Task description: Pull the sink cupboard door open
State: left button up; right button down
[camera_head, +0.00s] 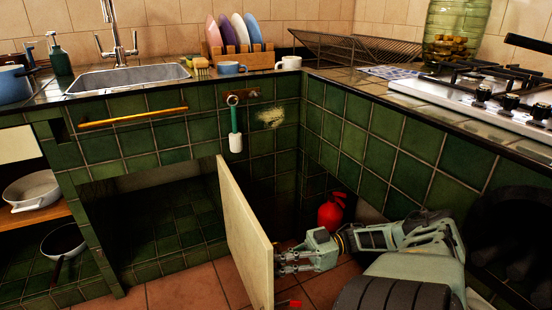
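The sink cupboard door (247,235) is a cream panel that stands swung out from the green-tiled front below the sink. The dark cupboard opening (165,225) shows to its left. My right gripper (279,263) comes in from the right, low down, with its fingers pointing left at the face of the door, near its outer edge. The fingertips are at or very near the panel; I cannot tell whether they touch. Whether the fingers are open or shut is unclear. No handle shows on the door. My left gripper is not in view.
A red fire extinguisher (331,212) stands in the corner behind my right gripper. A small red object (295,303) is at the bottom, by the door. A yellow rail (133,118) and a hanging green-handled brush (235,128) are on the tiled front. Terracotta floor (187,292) is clear left of the door.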

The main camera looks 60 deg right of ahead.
aim_at(280, 246)
jog(key=shift+f, duration=0.1)
jog(key=c, duration=1.8)
grip_release()
jog(key=shift+c, duration=0.2)
jog(key=shift+s+r, duration=0.15)
jog(key=shift+r, duration=3)
jog(key=shift+a+r, duration=0.15)
jog(key=shift+r, duration=1.8)
